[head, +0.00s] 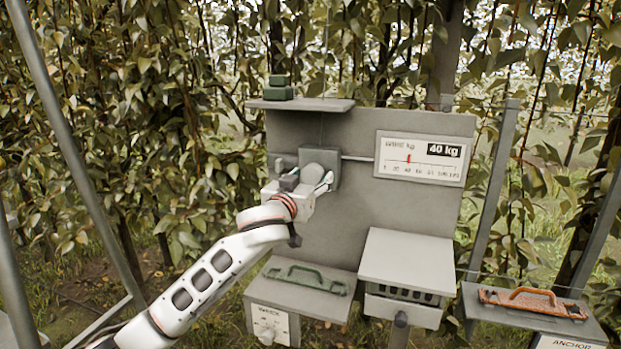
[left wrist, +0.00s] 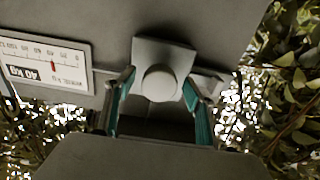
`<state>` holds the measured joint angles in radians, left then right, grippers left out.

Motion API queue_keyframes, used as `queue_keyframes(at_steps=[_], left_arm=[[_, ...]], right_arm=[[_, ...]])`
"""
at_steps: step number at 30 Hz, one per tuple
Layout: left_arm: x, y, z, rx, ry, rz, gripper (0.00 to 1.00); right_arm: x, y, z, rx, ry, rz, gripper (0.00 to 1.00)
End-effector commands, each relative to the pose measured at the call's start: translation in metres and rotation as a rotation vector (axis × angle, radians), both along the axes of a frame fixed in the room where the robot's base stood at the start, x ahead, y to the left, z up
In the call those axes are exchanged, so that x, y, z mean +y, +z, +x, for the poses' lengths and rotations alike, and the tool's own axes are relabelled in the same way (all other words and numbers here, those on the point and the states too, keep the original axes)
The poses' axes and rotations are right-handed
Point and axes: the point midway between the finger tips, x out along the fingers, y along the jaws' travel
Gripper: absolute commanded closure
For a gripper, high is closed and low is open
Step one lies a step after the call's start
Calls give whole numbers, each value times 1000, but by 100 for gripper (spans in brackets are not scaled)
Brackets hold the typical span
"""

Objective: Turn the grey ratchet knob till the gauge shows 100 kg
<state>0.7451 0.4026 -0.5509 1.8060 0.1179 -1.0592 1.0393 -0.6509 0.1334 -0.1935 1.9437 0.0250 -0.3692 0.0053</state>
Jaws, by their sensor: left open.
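The grey ratchet knob (head: 318,162) is a round disc on a square grey block on the upright grey board. In the left wrist view the knob (left wrist: 160,84) shows face-on between the two fingers. My left gripper (left wrist: 159,95) is open, with one teal-padded finger on each side of the knob and gaps left between. In the head view the left gripper (head: 312,183) covers the lower part of the knob. Whether a finger touches it cannot be told. The gauge (head: 420,158) reads 40 kg, with its red pointer left of the middle. It also shows upside down in the left wrist view (left wrist: 45,62).
A small shelf (head: 330,104) with a dark green block (head: 280,88) tops the board. Below stand a grey box with a green handle (head: 305,275), a box with a slotted front (head: 405,262) and an anchor box with an orange handle (head: 535,301). Slanting posts and leafy trees surround the board.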

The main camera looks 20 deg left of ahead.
Motion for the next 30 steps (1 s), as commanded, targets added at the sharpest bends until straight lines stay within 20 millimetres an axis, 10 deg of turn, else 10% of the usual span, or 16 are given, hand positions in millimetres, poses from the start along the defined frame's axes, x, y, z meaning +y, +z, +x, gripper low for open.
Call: queue_keyframes(at_steps=[5, 10, 30], left_arm=[[0, 0, 0, 0, 0, 0, 46], [0, 0, 0, 0, 0, 0, 85], [1, 1, 0, -8, 2, 225, 85]], right_arm=[[0, 0, 0, 1, 0, 1, 60], [2, -1, -1, 2, 2, 2, 60], [-7, -2, -7, 28, -12, -12, 60]])
